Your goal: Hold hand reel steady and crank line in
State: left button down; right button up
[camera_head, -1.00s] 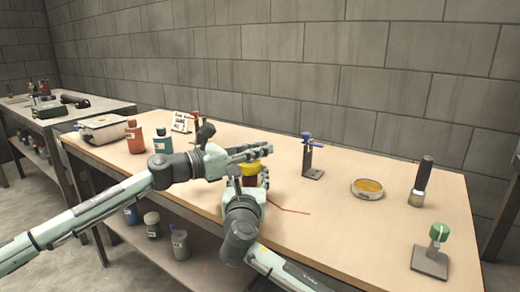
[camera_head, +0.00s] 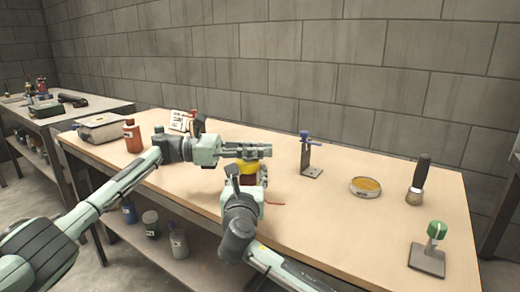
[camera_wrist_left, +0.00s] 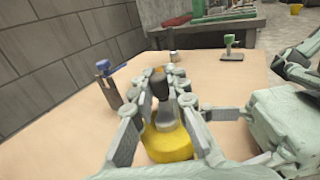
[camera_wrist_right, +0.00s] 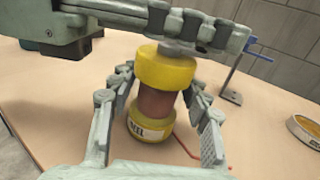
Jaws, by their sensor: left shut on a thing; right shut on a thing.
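The hand reel (camera_head: 248,167) stands upright on the table, with yellow flanges and a brown middle; its lower flange carries a label in the right wrist view (camera_wrist_right: 150,122). My right gripper (camera_wrist_right: 157,98) is shut around the reel's body from the near side. My left gripper (camera_head: 262,153) is over the reel's top, shut on the dark crank knob (camera_wrist_left: 160,86), which stands on a grey piece above the yellow flange (camera_wrist_left: 168,147). The red line (camera_wrist_right: 186,146) runs out from the reel across the table; only a short end shows in the head view (camera_head: 275,204).
A stand with a blue clamp (camera_head: 307,155) is behind and right of the reel. A yellow-filled round tin (camera_head: 366,187), a dark-handled tool (camera_head: 419,180) and a green-topped stand (camera_head: 430,250) are further right.

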aim_at(260, 146)
pick_arm(q)
jog(key=shift+s+a+m+g, duration=0.1)
jog(key=shift+s+m+g, duration=0.15)
jog(key=shift+m+g, duration=0.4)
jog(key=c, duration=1.5)
grip_release()
jog(key=shift+o, duration=0.2)
notch_tip(260, 146, up, 10)
